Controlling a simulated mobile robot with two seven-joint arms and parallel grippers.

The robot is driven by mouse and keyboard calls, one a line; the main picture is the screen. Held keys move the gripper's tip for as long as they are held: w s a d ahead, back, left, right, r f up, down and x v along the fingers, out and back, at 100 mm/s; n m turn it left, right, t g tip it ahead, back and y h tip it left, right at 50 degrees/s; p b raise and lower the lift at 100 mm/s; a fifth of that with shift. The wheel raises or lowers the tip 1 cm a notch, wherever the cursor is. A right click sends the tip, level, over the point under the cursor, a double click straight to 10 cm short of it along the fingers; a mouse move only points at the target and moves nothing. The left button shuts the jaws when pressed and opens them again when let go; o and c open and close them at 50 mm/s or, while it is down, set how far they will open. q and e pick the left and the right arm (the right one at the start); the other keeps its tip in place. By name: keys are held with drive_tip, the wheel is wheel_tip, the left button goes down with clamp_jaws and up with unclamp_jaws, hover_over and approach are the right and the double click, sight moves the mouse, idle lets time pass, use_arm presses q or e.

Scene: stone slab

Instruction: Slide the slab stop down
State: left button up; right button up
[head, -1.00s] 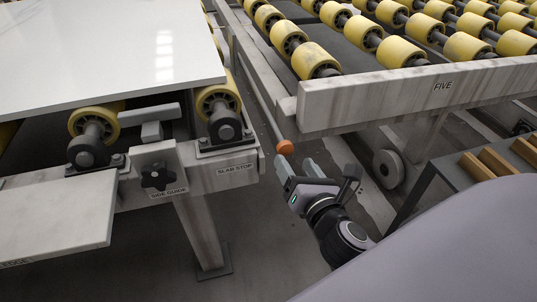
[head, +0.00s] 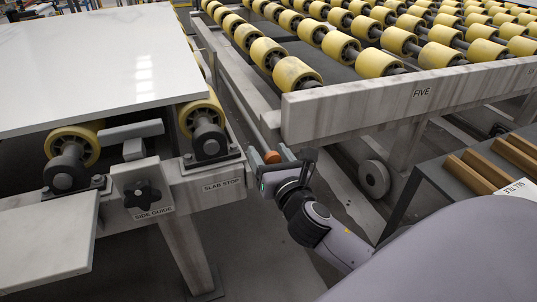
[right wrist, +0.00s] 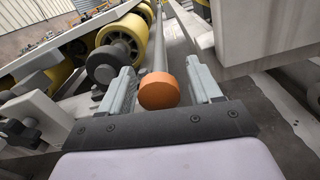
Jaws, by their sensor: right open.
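The slab stop is a long grey rod with an orange round end cap (head: 271,157). It runs back between the left roller table and the right one, beside the label SLAB STOP. My right gripper (head: 270,154) is at this near end. In the right wrist view the orange cap (right wrist: 158,92) sits between the two open fingers of the right gripper (right wrist: 165,90), with a gap showing on the right side. The grey rod (right wrist: 159,50) stretches away behind the cap. My left gripper is not in view.
A white slab (head: 90,65) lies on yellow rollers at the left. A black side guide knob (head: 142,195) is on the frame below it. The beam marked FIVE (head: 390,103) edges the right roller table. Wooden blocks (head: 490,165) lie on a grey stand at the right.

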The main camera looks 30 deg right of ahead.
drive_tip(key=shift+w, duration=0.25)
clamp_jaws()
use_arm(q)
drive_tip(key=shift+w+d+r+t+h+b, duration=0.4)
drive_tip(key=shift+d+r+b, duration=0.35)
drive_tip(key=shift+b, duration=0.55)
use_arm(e)
wheel_tip(320, 180, down, 6)
unclamp_jaws()
drive_tip(key=shift+f, duration=0.15)
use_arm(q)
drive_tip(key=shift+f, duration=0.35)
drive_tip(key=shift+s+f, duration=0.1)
